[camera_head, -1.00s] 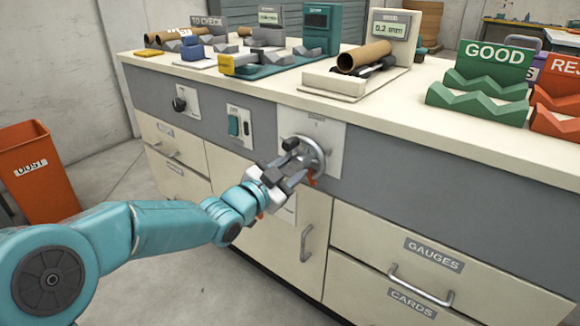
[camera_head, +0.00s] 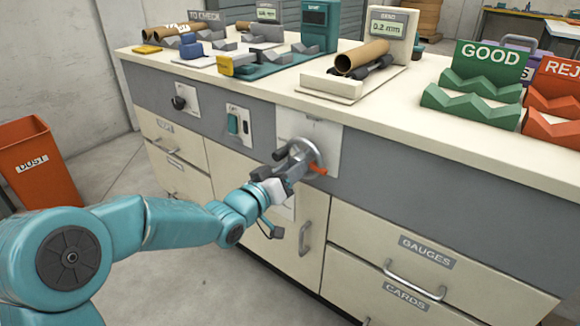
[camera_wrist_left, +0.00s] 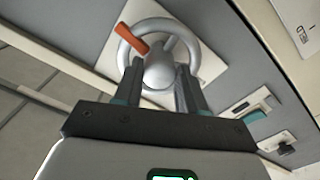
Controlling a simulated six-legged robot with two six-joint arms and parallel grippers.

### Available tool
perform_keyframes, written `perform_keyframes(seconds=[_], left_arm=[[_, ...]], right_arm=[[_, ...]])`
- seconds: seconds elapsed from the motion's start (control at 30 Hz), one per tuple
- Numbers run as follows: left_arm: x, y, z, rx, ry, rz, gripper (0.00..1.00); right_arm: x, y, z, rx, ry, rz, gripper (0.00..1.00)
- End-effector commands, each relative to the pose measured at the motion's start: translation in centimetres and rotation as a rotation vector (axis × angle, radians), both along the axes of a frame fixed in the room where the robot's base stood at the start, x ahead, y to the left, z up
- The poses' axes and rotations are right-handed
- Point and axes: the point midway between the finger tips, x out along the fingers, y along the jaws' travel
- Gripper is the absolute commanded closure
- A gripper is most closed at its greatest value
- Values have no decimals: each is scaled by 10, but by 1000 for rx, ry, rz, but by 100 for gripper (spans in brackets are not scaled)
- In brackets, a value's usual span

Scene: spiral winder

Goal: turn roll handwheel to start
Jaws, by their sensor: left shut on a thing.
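The roll handwheel (camera_head: 312,153) is a grey metal wheel with an orange handle (camera_head: 318,168), on a pale plate on the bench's front. In the head view the orange handle is at the wheel's lower right. In the left wrist view the handwheel (camera_wrist_left: 192,42) is straight ahead, its orange handle (camera_wrist_left: 133,40) at the upper left. My left gripper (camera_head: 292,162) is at the wheel and shut on it, partly covering it. In the wrist view its dark fingers (camera_wrist_left: 160,82) lie on either side of the hub. My right gripper is not in view.
A teal switch (camera_head: 233,124) and a dark knob (camera_head: 179,103) are left of the wheel. Drawers and a cupboard door with projecting handles (camera_head: 305,238) lie below. The bench top holds gauges, a brown tube (camera_head: 363,57) and green racks. An orange dust bin (camera_head: 40,165) stands left.

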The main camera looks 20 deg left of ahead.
Motion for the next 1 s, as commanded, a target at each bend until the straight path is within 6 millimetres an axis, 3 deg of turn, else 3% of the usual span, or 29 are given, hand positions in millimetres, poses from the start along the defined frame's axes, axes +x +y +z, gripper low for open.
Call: perform_keyframes(seconds=[1.0], left_arm=[[-1,-3,4,-906,335,2,90]], right_arm=[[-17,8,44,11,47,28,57]])
